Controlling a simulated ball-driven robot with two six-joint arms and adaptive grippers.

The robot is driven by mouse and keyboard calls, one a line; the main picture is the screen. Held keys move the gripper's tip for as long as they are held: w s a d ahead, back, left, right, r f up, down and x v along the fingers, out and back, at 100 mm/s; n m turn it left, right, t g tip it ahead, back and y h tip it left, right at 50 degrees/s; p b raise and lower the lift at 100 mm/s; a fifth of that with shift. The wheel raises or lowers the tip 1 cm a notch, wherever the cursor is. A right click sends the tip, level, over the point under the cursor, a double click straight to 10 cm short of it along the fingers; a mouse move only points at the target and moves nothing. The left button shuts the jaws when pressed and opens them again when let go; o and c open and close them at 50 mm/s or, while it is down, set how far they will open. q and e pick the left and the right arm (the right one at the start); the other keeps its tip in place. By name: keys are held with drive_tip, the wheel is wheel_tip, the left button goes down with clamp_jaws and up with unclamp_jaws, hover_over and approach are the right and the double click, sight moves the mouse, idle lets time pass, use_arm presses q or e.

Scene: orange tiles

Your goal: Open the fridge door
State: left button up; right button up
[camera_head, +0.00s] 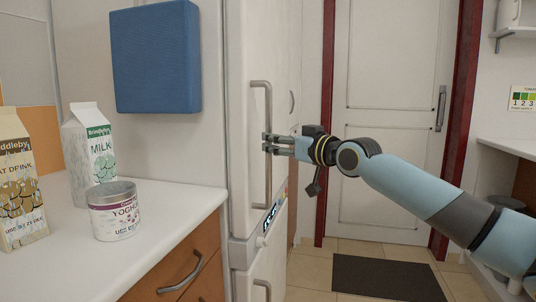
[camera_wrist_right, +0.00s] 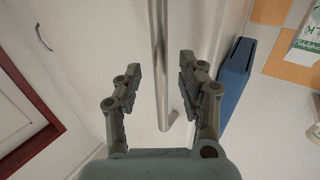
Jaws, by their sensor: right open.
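The white fridge (camera_head: 245,60) stands left of centre in the head view, with its upper door closed. A long grey vertical handle (camera_head: 267,180) is on that door, and it also shows in the right wrist view (camera_wrist_right: 159,60). My right gripper (camera_head: 267,143) reaches in from the right at the handle's mid-height. In the right wrist view my right gripper (camera_wrist_right: 159,75) is open, with the handle between its two fingers and no clear contact. A second handle (camera_head: 262,289) is on the lower door. My left gripper is not in view.
A white counter (camera_head: 160,215) on the left holds a yoghurt tub (camera_head: 116,222), a milk carton (camera_head: 88,155) and an oat drink carton (camera_head: 18,185). A blue panel (camera_head: 155,58) is on the wall. A dark mat (camera_head: 385,278) lies before a closed white door (camera_head: 390,130).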

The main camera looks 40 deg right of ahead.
drive_tip(key=w, duration=0.3)
drive_tip(key=shift+w+a+r+b, duration=0.1)
drive_tip(key=shift+w+a+b, duration=0.2)
drive_tip(key=shift+b, duration=0.1)
clamp_jaws()
drive_tip(key=shift+d, duration=0.1)
